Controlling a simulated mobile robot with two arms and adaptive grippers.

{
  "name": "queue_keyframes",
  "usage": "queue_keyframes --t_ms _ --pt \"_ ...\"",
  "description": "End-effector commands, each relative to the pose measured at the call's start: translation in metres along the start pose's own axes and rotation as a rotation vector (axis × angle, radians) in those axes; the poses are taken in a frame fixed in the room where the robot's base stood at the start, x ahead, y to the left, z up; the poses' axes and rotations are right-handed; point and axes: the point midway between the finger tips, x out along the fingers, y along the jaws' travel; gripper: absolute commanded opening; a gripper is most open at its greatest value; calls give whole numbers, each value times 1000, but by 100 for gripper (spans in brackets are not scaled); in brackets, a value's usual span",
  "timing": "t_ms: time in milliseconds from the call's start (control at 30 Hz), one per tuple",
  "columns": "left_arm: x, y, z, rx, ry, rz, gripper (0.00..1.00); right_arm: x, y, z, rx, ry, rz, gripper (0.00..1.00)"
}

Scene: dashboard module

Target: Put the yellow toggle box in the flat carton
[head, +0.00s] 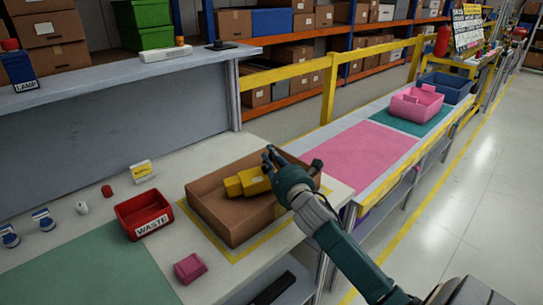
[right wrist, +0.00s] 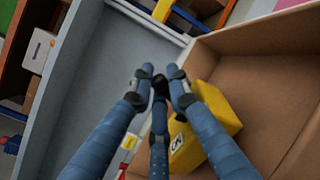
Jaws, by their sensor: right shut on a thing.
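The yellow toggle box (head: 247,182) is inside the walls of the open flat carton (head: 232,225), towards its far side. In the right wrist view the box (right wrist: 217,108) shows behind my fingers, with an "ON" label on it. My right gripper (head: 270,160) reaches in over the carton's right side and is shut on the yellow box. Its fingers (right wrist: 160,78) cover part of the box in the right wrist view. I cannot tell whether the box touches the carton floor. My left gripper is not in view.
A red waste bin (head: 144,214) stands left of the carton and a pink block (head: 190,268) lies in front of it. A grey raised shelf (head: 120,78) runs behind. To the right, a side bench holds a pink mat (head: 360,152) and a pink bin (head: 416,104).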

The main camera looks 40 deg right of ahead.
Motion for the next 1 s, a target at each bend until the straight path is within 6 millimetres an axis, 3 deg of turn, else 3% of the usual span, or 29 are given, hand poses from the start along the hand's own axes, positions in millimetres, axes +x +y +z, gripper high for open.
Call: queue_keyframes --t_ms 300,333,400,767,1000 --pt "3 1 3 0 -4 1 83 0 -3 -5 1 -1 2 0" --pt "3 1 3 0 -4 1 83 0 -4 -6 1 1 0 22" --pt "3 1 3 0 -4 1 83 0 -4 -6 1 1 0 35" --pt "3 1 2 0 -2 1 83 0 -3 -6 1 0 1 35" --pt "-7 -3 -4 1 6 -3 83 -7 4 6 2 3 0 35"
